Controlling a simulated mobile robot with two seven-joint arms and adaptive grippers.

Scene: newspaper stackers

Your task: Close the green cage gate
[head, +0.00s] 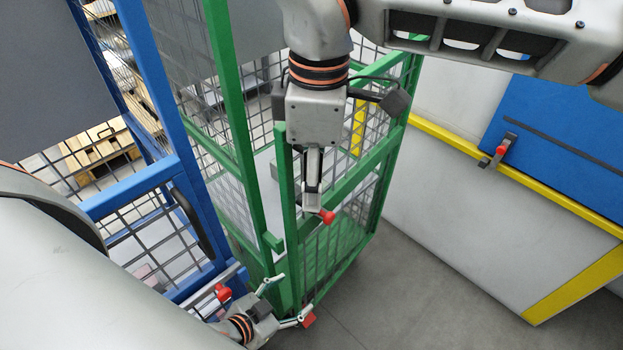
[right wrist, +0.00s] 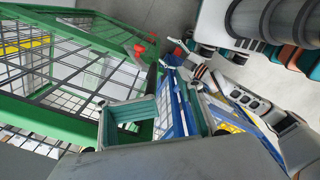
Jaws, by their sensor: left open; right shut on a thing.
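The green cage (head: 238,125) stands in the middle of the head view, with green posts and dark wire mesh. Its green gate (head: 368,165) is on the right side, and a narrow gap shows between the gate's near post and the cage post. My right gripper (head: 318,203) reaches down from above and is shut on the gate's green frame; the exact contact is partly hidden. The gate's frame also shows in the right wrist view (right wrist: 60,128). My left gripper (head: 288,302) is open and empty, low in front of the gate's near post.
A blue cage (head: 160,85) stands close on the left, its lower gate near my left arm. A grey wall panel with a yellow rail (head: 455,140) and a blue panel (head: 560,130) are on the right. Grey floor (head: 420,285) is free at the lower right.

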